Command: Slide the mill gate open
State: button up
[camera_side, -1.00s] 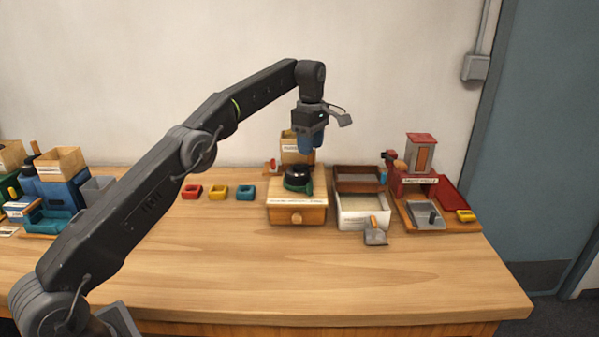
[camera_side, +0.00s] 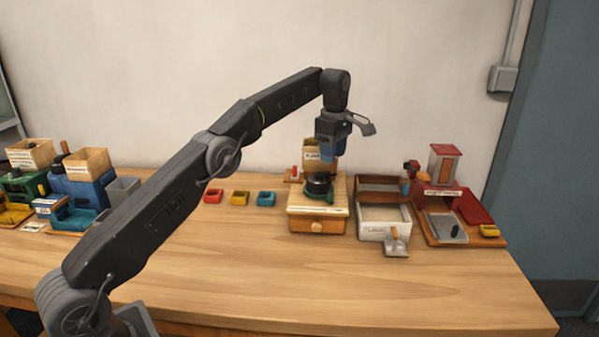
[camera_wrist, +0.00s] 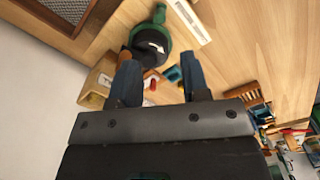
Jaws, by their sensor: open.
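The mill (camera_side: 318,222) is a wooden box with a knobbed drawer, a black top and a green part. Its green and black top also shows in the wrist view (camera_wrist: 150,45). A light wooden hopper (camera_side: 313,148) with a label stands behind it, partly hidden by my gripper. A small red piece (camera_side: 294,172) sits at the hopper's left; a reddish piece also shows between my fingers in the wrist view (camera_wrist: 151,80). I cannot tell for sure which part is the gate. My gripper (camera_wrist: 157,80) is open, its blue fingers apart, above the back of the mill.
Red, yellow and teal trays (camera_side: 239,198) lie left of the mill. To its right are a white bin (camera_side: 384,231), a grey scoop (camera_side: 396,245) and a red station (camera_side: 445,170). Blue and green machines (camera_side: 75,195) stand at far left. The front table is clear.

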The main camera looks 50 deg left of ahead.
jog(key=n+t+h, duration=0.1)
jog(key=n+t, duration=0.3)
jog(key=n, duration=0.8)
send_near(295, 168)
jog(key=x, duration=1)
jog(key=shift+w+a+f, duration=0.1)
jog(key=shift+w+a, duration=0.1)
jog(key=shift+a, duration=0.1)
grip_shut()
